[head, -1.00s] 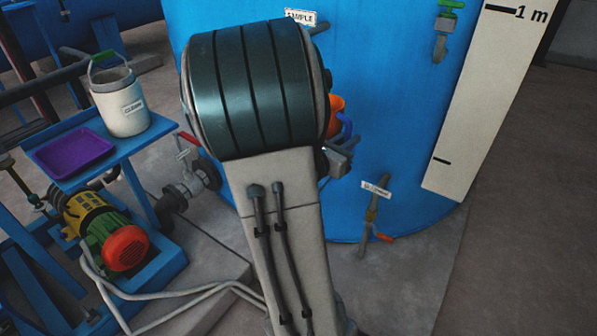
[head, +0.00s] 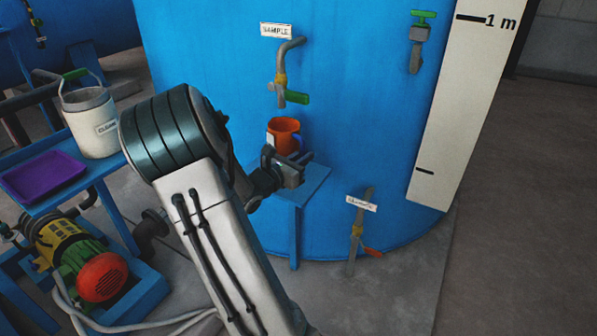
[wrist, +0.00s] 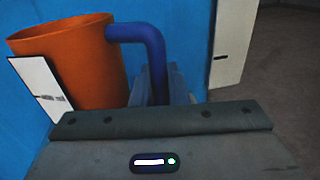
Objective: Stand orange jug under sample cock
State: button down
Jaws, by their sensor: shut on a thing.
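The orange jug (head: 284,134) is upright over the small blue shelf on the tank, below the sample cock (head: 281,88) with the green handle. Whether its base touches the shelf (head: 312,181) cannot be told. My gripper (head: 297,162) is shut on the jug's blue handle, at the jug's right front side. In the wrist view the jug (wrist: 75,62) stands at the left, with its blue handle (wrist: 150,45) running down between the jaws and a white label on its side. A "SAMPLE" sign (head: 276,30) is above the cock.
The blue tank (head: 355,120) stands behind the shelf. Another green-handled valve (head: 418,45) and a lower labelled cock (head: 357,225) are to the right. A white pail (head: 92,125) and a purple tray (head: 42,175) are on a blue stand at left, above a pump (head: 80,255).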

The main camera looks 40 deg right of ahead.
jog(key=shift+f+b, duration=0.45)
jog(key=shift+f, duration=1.25)
jog(key=shift+f, duration=0.2)
jog(key=c, duration=1.4)
grip_release()
jog(key=shift+c, duration=0.2)
